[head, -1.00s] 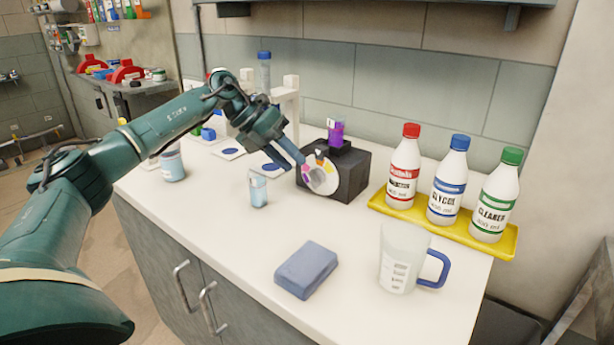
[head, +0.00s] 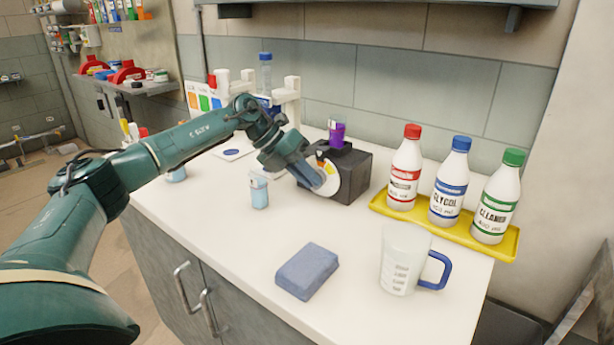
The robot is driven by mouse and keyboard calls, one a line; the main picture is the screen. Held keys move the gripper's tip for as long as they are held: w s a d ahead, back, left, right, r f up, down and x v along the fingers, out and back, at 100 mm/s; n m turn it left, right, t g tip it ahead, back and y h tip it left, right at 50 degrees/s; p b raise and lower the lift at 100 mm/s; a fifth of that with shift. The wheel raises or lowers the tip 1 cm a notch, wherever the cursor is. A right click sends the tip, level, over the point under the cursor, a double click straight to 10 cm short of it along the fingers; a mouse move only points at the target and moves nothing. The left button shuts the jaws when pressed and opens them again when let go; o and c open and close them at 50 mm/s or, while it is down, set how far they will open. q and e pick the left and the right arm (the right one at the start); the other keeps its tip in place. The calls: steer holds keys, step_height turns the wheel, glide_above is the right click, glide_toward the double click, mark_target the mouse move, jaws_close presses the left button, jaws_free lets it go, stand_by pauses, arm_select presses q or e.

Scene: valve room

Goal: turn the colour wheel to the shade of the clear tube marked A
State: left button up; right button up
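The colour wheel (head: 333,179) is a pale disc with coloured patches on the front of a black box (head: 352,178). My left gripper (head: 325,184) is at the wheel, its fingertips over the lower middle of the disc and hiding much of it. I cannot tell whether the fingers are closed on a knob there. A tube with purple contents (head: 337,135) stands in the top of the box; I cannot read a letter on it. A clear tube with a blue cap (head: 265,72) stands in a white rack (head: 291,90) behind. My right gripper is not in view.
A small light-blue jar (head: 259,191) stands left of the box. A blue-grey block (head: 307,271) and a measuring jug (head: 402,262) are at the counter's front. Three capped bottles stand on a yellow tray (head: 510,246). The counter between box and block is clear.

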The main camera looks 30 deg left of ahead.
arm_select(q)
jaws_close()
